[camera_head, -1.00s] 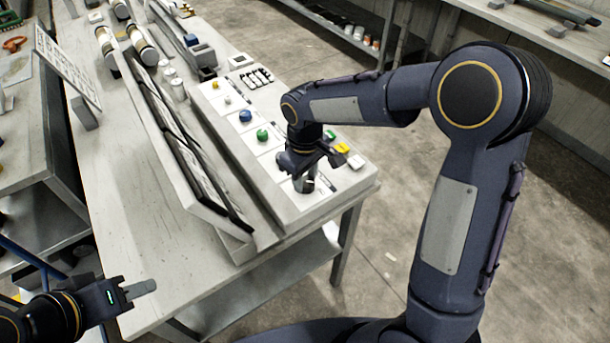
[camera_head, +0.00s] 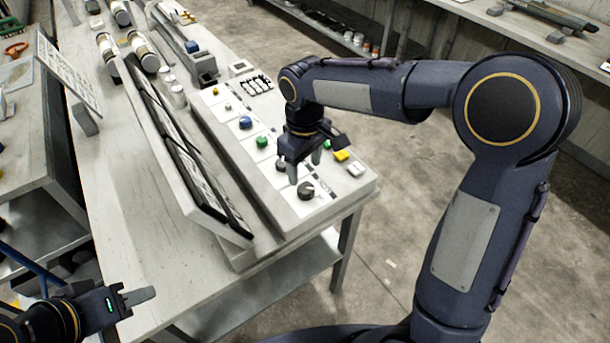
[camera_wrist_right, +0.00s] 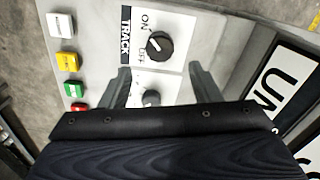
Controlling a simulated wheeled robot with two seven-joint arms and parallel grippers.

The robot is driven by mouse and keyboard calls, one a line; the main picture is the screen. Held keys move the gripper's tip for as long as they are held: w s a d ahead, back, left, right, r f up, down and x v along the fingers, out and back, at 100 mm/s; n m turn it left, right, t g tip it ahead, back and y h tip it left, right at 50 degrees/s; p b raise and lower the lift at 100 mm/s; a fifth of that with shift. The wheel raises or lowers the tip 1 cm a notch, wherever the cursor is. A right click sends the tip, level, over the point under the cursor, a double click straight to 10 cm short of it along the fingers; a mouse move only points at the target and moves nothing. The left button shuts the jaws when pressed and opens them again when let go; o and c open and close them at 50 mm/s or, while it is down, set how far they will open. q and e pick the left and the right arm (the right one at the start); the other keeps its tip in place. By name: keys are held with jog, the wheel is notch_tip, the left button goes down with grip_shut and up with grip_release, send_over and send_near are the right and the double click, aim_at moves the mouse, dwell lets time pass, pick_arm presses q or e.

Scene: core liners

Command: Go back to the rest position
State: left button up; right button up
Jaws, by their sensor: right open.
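My right gripper (camera_head: 304,168) is open and empty above the front end of the control panel (camera_head: 330,205). The black TRACK knob (camera_head: 306,190) is just below it, clear of the fingers. In the right wrist view the TRACK knob (camera_wrist_right: 158,46), marked ON and OFF, lies beyond the open fingertips (camera_wrist_right: 163,78). A smaller dark knob (camera_wrist_right: 151,98) shows between the fingers. My left gripper (camera_head: 138,296) is at the lower left, off the table's front corner, with nothing seen in it. It is seen side-on, so its opening is unclear.
Open floor (camera_head: 420,170) lies to the right.

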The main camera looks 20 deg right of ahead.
jog(key=shift+r, duration=0.8)
